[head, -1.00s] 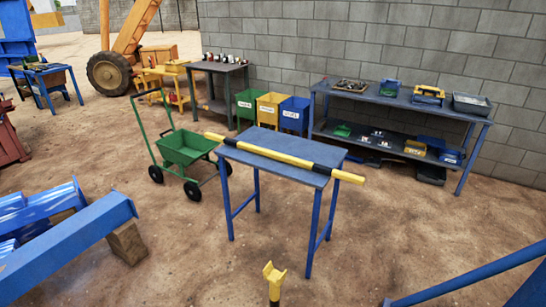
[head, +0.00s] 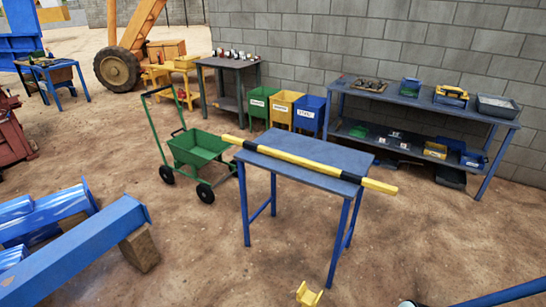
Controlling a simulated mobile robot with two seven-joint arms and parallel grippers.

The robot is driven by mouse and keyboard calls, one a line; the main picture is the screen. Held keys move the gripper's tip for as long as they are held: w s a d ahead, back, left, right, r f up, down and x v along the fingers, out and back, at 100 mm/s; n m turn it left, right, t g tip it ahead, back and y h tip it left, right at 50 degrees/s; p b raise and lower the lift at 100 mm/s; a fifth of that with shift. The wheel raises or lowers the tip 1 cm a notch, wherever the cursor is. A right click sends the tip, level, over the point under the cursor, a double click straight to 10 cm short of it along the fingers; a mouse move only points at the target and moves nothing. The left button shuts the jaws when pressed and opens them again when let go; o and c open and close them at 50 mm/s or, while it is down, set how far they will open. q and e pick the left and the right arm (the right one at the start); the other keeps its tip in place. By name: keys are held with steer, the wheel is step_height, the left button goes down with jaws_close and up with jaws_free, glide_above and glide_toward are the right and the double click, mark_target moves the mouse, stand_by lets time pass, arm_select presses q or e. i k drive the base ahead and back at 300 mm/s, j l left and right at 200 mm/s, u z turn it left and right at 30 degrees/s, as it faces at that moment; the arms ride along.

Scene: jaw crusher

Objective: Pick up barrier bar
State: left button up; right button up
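The barrier bar (head: 300,160) is a long, thin bar with yellow and black sections. It lies on the blue-legged table (head: 325,157) in the middle of the head view, running from back left to front right. Both of its yellow ends stick out past the table's sides. A yellow forked holder (head: 308,295) shows at the bottom edge, in front of the table; its post is cut off by the frame. Neither of my grippers can be seen, and nothing is touching the bar.
A green cart (head: 195,150) stands close to the table's left side. Blue beams (head: 75,255) lie at the lower left, with a blue rail (head: 505,293) at the lower right. A long workbench (head: 420,100) stands along the block wall. Open dirt surrounds the table.

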mark_target(354, 179)
steer(key=i+j+u, duration=0.55)
steer(key=i, duration=0.15)
steer(key=i+u, duration=0.3)
steer(key=i+z, duration=0.35)
steer(key=i+j+z, duration=0.3)
steer(key=i, duration=0.15)
steer(key=i+j+z, duration=0.2)
steer(key=i+z, duration=0.3)
steer(key=z, duration=0.25)
steer(key=i+z, duration=0.15)
steer(key=z, duration=0.25)
steer(key=i+j+z, duration=0.1)
steer(key=z, duration=0.3)
steer(key=i+j+z, duration=0.15)
steer(key=z, duration=0.3)
